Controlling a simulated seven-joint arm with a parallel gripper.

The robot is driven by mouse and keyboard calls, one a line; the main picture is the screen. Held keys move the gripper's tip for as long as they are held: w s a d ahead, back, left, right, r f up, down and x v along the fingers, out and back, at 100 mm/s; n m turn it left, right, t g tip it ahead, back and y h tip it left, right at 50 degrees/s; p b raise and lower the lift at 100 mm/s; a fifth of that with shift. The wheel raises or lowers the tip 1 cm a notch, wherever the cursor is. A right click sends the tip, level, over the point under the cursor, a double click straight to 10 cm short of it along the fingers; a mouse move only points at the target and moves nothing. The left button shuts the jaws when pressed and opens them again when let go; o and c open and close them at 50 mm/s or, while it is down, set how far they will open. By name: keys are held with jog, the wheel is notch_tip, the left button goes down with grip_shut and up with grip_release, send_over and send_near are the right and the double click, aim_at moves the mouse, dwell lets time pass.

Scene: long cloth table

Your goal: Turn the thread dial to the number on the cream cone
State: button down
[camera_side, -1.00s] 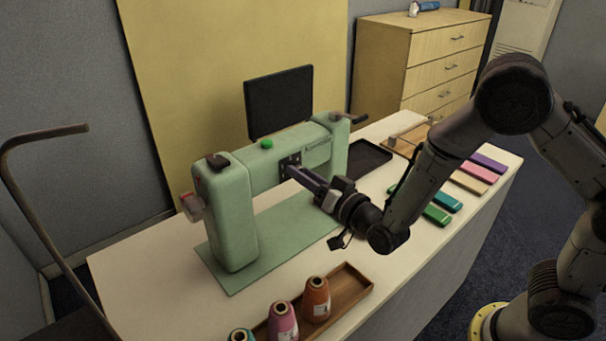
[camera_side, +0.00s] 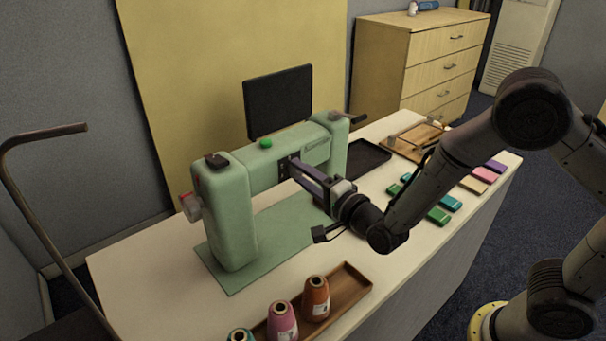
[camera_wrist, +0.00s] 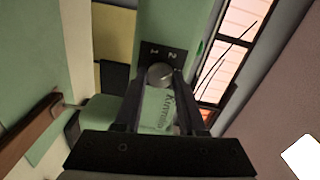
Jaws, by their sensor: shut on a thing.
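The green sewing machine (camera_side: 234,210) stands on the long table. A small black plate with pale markings (camera_wrist: 172,54) sits on its front, and the grey round thread dial (camera_wrist: 160,73) is on this plate. My gripper (camera_side: 292,166) reaches the plate from the front; in the wrist view its fingertips (camera_wrist: 161,78) are closed on either side of the dial. A few digits show above the dial, but the setting is not clear. An orange cone (camera_side: 316,299) and a pink cone (camera_side: 282,322) stand at the front, with a teal cone (camera_side: 240,335) cut off by the frame. I see no cream cone.
A wooden tray (camera_side: 350,284) lies under the cones. Several coloured flat pieces (camera_side: 438,216) lie right of my arm. A black tray (camera_side: 370,157) and a wooden tray (camera_side: 408,140) lie behind. A dark screen (camera_side: 278,101) stands behind the machine.

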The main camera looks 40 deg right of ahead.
jog(key=m, duration=0.7)
jog(key=shift+f, duration=0.1)
dwell(0.5)
jog(key=c, duration=0.5)
grip_release()
jog(key=s, duration=1.4)
jog(key=shift+w+d, duration=0.1)
